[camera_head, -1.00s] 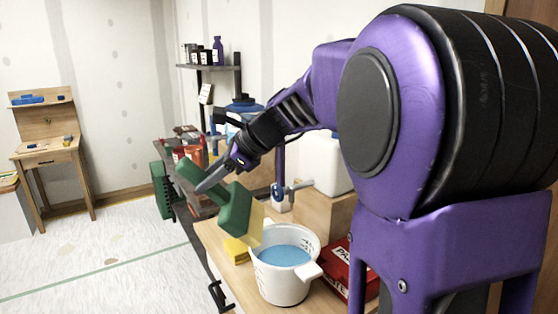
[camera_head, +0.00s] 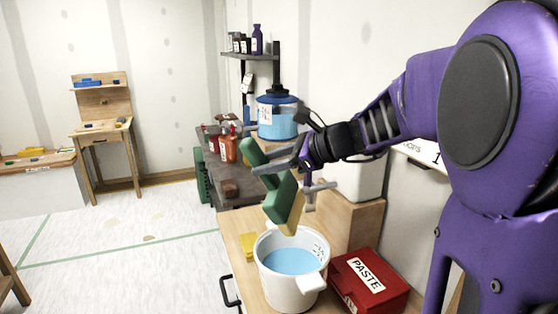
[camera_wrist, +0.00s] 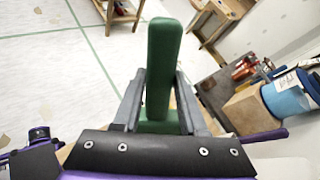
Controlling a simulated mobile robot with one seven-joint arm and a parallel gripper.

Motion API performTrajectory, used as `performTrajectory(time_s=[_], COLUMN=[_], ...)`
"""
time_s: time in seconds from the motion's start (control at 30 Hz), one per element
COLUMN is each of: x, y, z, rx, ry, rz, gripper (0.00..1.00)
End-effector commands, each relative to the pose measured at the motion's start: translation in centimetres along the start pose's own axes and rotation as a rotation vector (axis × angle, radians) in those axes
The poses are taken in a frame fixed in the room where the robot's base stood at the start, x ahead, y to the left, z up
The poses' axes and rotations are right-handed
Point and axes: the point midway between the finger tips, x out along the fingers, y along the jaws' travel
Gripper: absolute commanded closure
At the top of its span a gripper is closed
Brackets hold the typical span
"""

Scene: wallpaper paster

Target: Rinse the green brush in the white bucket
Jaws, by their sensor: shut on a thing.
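The green brush (camera_head: 281,199) is held by my gripper (camera_head: 277,168), which is shut on its green handle. The tan bristles of the brush point down and hang just above the far rim of the white bucket (camera_head: 292,294); whether they touch it I cannot tell. The bucket stands upright on the wooden counter and holds light blue water (camera_head: 293,262). In the wrist view the brush handle (camera_wrist: 163,65) stands between the two grey fingers (camera_wrist: 155,95). The bucket is not visible there.
A red PASTE box (camera_head: 370,283) stands right of the bucket. A yellow sponge (camera_head: 248,244) lies at its left. A wooden block (camera_head: 348,222) with a white container and a blue water jug (camera_head: 278,118) stand behind. Open floor (camera_head: 130,240) lies to the left.

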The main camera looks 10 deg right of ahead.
Motion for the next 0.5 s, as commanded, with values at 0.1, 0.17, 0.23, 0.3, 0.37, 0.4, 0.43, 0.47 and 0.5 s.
performTrajectory(time_s=[0.1,0.17,0.23,0.3,0.37,0.4,0.43,0.47,0.5], x=[0.0,0.0,0.1,0.2,0.4,0.6,0.7,0.8,1.0], y=[0.0,0.0,0.1,0.2,0.3,0.4,0.5,0.6,0.7], z=[0.0,-0.1,-0.2,-0.5,-0.8,-1.1,-1.3,-1.5,-1.9], rx=[0.000,0.000,0.000,0.000,0.000,0.000,0.000,0.000,0.000], ry=[-0.008,-0.009,-0.010,-0.010,-0.010,-0.010,-0.010,-0.010,-0.010], rz=[-0.003,-0.004,-0.004,-0.004,-0.004,-0.004,-0.004,-0.004,-0.004], gripper=[1.00,1.00,1.00,1.00,1.00,1.00,1.00,1.00,1.00])
